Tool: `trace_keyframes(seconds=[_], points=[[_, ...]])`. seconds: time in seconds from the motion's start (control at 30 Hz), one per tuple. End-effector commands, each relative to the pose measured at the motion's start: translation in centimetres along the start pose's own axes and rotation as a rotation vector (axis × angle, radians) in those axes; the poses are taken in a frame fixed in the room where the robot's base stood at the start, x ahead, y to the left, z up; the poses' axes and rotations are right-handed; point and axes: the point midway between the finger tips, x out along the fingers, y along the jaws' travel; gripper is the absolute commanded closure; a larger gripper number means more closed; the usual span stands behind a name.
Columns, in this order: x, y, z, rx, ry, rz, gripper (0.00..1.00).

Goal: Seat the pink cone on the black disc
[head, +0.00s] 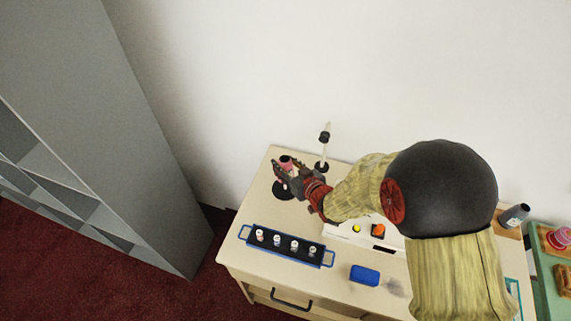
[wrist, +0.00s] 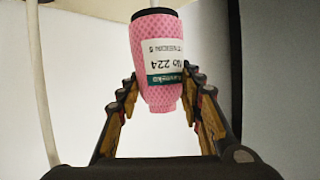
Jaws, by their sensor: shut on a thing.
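The pink cone (wrist: 152,55) has a mesh-patterned body, a white and green label reading "No 224" upside down, and a black end. It also shows in the head view (head: 286,162), partly behind the fingers. My gripper (head: 282,169) is shut on it; in the wrist view the two fingers (wrist: 160,88) flank its narrower end. The black disc (head: 282,190) lies on the counter near the far left corner, just below my gripper in the picture and partly covered by it. I cannot tell whether the cone touches the disc.
A thin pale post on a black base (head: 321,167) stands just right of my gripper. A blue-edged tray (head: 243,232) with several small spools, a blue block (head: 365,275) and a white panel with buttons (head: 342,231) are nearer. A green tray (head: 545,285) is far right.

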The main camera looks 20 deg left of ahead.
Motion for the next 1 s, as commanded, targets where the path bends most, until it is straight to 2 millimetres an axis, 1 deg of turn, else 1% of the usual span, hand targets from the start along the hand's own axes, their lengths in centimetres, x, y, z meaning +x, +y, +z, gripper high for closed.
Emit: trace_keyframes(seconds=[1.0], points=[[1.8, 0.1, 4.4, 0.000, 0.001, 0.000, 0.92]])
